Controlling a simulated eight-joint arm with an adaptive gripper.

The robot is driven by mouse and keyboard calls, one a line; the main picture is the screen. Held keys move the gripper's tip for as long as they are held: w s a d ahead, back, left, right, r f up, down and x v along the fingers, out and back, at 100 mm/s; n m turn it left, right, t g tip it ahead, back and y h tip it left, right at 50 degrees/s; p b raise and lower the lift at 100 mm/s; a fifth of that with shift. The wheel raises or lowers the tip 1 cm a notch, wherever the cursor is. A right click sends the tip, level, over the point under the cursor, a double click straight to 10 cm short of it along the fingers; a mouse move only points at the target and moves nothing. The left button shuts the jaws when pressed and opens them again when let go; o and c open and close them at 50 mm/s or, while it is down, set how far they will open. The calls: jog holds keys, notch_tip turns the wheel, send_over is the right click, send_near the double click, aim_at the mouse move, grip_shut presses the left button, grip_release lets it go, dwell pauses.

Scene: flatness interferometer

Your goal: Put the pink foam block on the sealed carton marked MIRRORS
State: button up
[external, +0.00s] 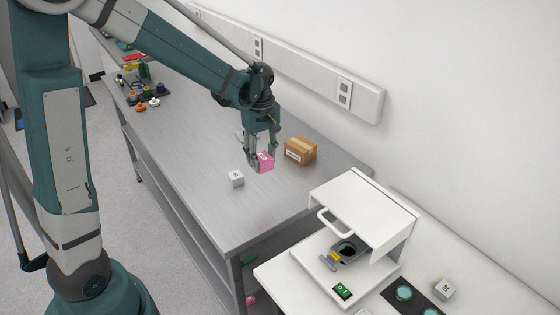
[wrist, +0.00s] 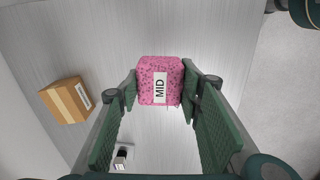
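The pink foam block (external: 266,162) has a white label that reads MID in the wrist view (wrist: 160,75). My gripper (external: 262,160) has its fingers on two opposite sides of the block, and the fingertips (wrist: 160,88) touch it in the wrist view. The block looks raised above the grey bench, by how much I cannot tell. The brown taped carton (external: 300,151) stands on the bench just right of my gripper. It is at the left in the wrist view (wrist: 67,101), with a white label too small to read. Its top is bare.
A small white labelled cube (external: 236,179) stands on the bench (external: 205,150) near my gripper. A white instrument (external: 365,220) stands on a table at the lower right. Several small items lie at the bench's far left end. A wall rail (external: 300,65) runs behind.

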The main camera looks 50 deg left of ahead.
notch_tip(320, 180, up, 4)
jog(key=f+p, duration=0.1)
jog(key=p, duration=0.1)
send_over(301, 143)
jog(key=shift+s+r+n, duration=0.1)
jog(key=shift+r+n, duration=0.15)
jog(key=shift+n, duration=0.05)
jog(key=shift+f+p, duration=0.35)
jog(key=shift+f, duration=2.8)
jog(key=shift+f, duration=1.85)
jog(key=shift+f, duration=0.15)
jog(key=shift+o, duration=1.1)
jog(key=o, duration=0.4)
